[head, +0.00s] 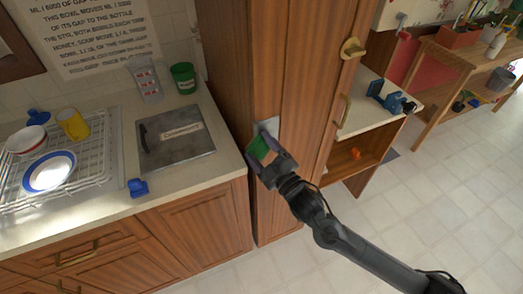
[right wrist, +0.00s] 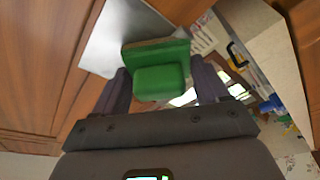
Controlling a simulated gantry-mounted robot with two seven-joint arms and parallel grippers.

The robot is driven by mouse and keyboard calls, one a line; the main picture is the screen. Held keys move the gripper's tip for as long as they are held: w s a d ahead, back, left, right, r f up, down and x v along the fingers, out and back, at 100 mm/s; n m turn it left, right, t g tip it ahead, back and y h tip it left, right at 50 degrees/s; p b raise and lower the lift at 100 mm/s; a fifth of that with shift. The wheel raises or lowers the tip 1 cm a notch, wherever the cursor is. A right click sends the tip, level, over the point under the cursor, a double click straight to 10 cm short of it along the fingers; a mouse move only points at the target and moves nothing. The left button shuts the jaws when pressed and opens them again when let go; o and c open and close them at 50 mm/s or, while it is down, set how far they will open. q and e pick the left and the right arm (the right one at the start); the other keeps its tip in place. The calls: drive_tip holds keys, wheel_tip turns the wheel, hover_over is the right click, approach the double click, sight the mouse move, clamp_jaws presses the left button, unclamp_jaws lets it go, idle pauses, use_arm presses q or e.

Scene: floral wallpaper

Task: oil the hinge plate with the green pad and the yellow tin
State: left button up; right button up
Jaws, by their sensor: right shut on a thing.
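The green pad (head: 258,148) is held between the fingers of my right gripper (head: 268,160), in front of the tall wooden cabinet. In the right wrist view the green pad (right wrist: 160,78) sits between both fingers. The grey metal hinge plate (head: 269,126) is on the cabinet's side, and the pad overlaps its lower part. The hinge plate (right wrist: 112,40) also shows behind the pad in the right wrist view; I cannot tell if they touch. A yellow cup-like thing (head: 73,125) stands at the dish rack; I cannot tell if it is the tin. My left gripper is out of view.
The tall wooden cabinet (head: 300,60) stands right of the counter. The counter holds a dish rack (head: 95,160) with bowls, a grey lidded panel (head: 175,140), a green cup (head: 184,78) and a blue object (head: 138,187). An open shelf (head: 350,160) lies right. The tiled floor is clear.

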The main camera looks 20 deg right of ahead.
sight(273, 129)
drive_tip(key=shift+d, duration=0.15)
drive_tip(key=shift+d+p, duration=0.4)
drive_tip(key=shift+d, duration=0.4)
drive_tip(key=shift+w+d+p, duration=0.2)
drive_tip(key=shift+d+p, duration=0.5)
drive_tip(key=shift+d, duration=1.75)
drive_tip(key=shift+d+r, duration=0.15)
drive_tip(key=shift+w+r+p, duration=0.1)
drive_tip(key=shift+r+p, duration=0.7)
drive_tip(key=shift+p, duration=0.15)
drive_tip(key=shift+a, duration=0.55)
drive_tip(key=shift+s+a+p, duration=0.2)
drive_tip(key=shift+a+p, duration=0.3)
drive_tip(key=shift+a, duration=0.95)
